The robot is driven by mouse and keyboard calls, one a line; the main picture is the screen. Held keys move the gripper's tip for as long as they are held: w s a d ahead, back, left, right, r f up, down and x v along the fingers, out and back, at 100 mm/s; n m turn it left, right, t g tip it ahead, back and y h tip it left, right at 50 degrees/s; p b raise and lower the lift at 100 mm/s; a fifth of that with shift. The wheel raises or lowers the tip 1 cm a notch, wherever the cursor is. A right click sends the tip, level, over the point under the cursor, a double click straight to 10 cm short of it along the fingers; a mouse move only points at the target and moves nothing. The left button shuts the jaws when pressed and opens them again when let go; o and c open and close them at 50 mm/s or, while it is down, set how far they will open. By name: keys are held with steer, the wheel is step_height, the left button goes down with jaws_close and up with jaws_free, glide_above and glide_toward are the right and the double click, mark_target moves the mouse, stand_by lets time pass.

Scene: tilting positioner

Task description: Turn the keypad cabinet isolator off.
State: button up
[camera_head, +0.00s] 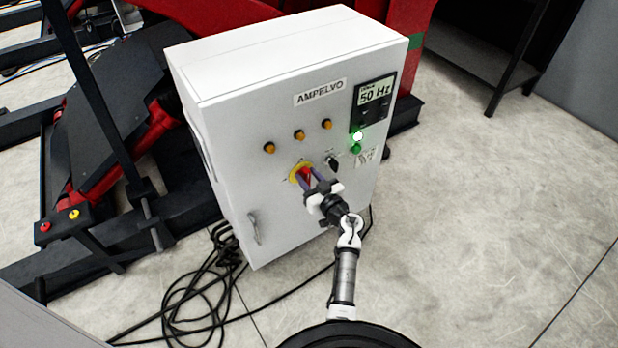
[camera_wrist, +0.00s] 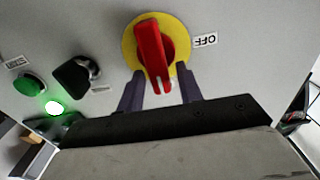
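The keypad cabinet (camera_head: 230,130) is a white box labelled AMPELVO, with a keypad display (camera_head: 374,102) reading 50 Hz at its upper right. Its isolator is a red handle on a yellow round plate (camera_head: 293,175) on the front. In the wrist view the red handle (camera_wrist: 151,50) points roughly up and down in the picture, and an OFF label (camera_wrist: 206,41) sits right of the yellow plate. My gripper (camera_wrist: 160,85) is open, its two dark fingers on either side of the handle's lower end. I cannot tell whether they touch it.
A black selector knob (camera_wrist: 75,75), a green button (camera_wrist: 30,84) and a lit green lamp (camera_wrist: 53,108) are close by on the panel. Orange buttons (camera_head: 299,135) sit above the isolator. Black cables (camera_head: 205,290) lie on the floor. Floor to the right is clear.

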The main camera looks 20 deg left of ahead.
jaws_close()
steer(key=n+p, duration=0.2)
steer(key=shift+s+a+r+n, duration=0.1)
steer(key=shift+s+a+n, duration=0.1)
steer(key=shift+n, duration=0.2)
steer(key=n, duration=0.1)
steer(key=n+p, duration=0.1)
steer(key=n, duration=0.1)
steer(key=shift+s+a+f+n+p, duration=0.1)
steer(key=shift+s+f+n+p, duration=0.1)
steer(key=shift+s+n+p, duration=0.15)
steer(key=n, duration=0.3)
steer(key=f+n+b, duration=0.1)
steer(key=n, duration=0.3)
steer(key=n+b, duration=0.1)
steer(key=n, duration=0.3)
steer(key=shift+s+a+f, duration=0.25)
steer(key=shift+a+f, duration=0.05)
steer(key=shift+f, duration=0.1)
steer(key=shift+n, duration=0.35)
